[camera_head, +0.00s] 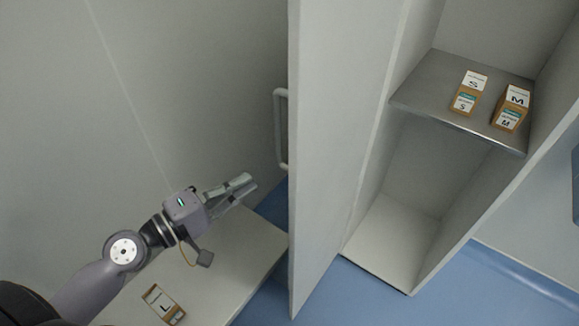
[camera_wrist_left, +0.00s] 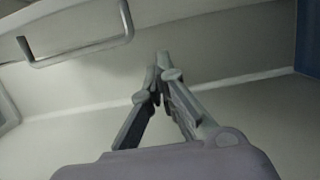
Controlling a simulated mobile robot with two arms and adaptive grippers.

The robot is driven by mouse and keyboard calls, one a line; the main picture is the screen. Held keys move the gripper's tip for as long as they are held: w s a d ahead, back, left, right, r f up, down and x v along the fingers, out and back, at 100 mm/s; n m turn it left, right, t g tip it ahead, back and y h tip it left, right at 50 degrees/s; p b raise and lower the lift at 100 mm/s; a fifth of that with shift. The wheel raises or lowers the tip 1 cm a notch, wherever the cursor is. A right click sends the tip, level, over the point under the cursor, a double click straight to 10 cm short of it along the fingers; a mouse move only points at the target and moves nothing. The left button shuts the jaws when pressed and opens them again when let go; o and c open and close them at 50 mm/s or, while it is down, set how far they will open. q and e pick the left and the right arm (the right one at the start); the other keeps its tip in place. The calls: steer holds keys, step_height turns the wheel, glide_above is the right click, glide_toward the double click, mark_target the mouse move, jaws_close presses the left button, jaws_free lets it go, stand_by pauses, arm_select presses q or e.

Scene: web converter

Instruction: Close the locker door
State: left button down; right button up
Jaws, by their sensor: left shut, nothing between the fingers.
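The locker door (camera_head: 325,130) stands open in the head view, its grey panel jutting toward me. Its handle (camera_head: 280,128) is a bar on the door's left face; it also shows in the left wrist view (camera_wrist_left: 80,50) at the upper left. The open locker (camera_head: 395,195) is to the right of the door. My left gripper (camera_head: 250,184) is shut and empty, left of the door and below the handle, apart from both. Its closed fingers also show in the left wrist view (camera_wrist_left: 160,70). My right gripper is not in view.
A metal shelf (camera_head: 415,95) in the locker holds two small boxes (camera_head: 468,92) (camera_head: 511,107) marked S and M. A white table (camera_head: 235,255) with a box (camera_head: 163,304) marked L lies below my left arm. Blue floor (camera_head: 480,285) is clear at the lower right.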

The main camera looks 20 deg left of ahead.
arm_select(q)
steer(key=w+d+p, duration=0.5)
steer(key=d+p, duration=0.1)
steer(key=d, duration=0.2)
steer(key=shift+s, duration=0.1)
